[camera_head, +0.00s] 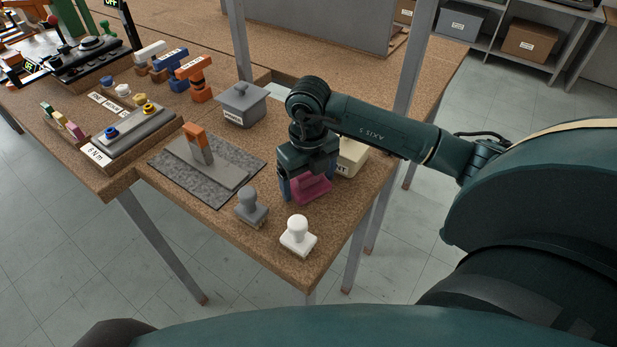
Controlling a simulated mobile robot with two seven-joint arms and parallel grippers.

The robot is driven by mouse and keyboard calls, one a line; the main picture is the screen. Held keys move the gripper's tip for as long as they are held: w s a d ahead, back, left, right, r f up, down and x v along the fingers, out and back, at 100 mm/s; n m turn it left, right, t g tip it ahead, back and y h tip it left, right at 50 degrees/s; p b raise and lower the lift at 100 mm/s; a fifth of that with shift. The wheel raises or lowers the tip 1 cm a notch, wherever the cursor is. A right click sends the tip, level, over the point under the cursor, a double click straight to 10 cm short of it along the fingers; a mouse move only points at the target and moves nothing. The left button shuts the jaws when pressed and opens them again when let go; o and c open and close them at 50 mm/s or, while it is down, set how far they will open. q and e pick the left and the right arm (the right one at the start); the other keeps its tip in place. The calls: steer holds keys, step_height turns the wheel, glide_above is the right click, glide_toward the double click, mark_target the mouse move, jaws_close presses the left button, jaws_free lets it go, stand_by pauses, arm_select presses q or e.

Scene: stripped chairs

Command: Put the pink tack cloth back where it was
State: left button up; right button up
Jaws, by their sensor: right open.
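The pink tack cloth (309,188) lies on the brown workbench (218,210) near its front right corner. My right gripper (306,186) is directly above and around it, pointing down, with a finger showing at the cloth's left side. The gripper is open. Part of the cloth is hidden behind the gripper, and I cannot tell whether the fingers touch it. My left gripper is not in view.
A white stamp-like tool (298,237) and a grey one (251,206) stand close in front. A cream labelled box (352,158) is just behind right. A metal post (408,75) rises behind.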

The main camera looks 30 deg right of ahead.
mark_target(309, 173)
steer(key=shift+r, duration=0.7)
step_height(309, 173, up, 10)
steer(key=shift+f, duration=0.1)
steer(key=shift+r, duration=0.6)
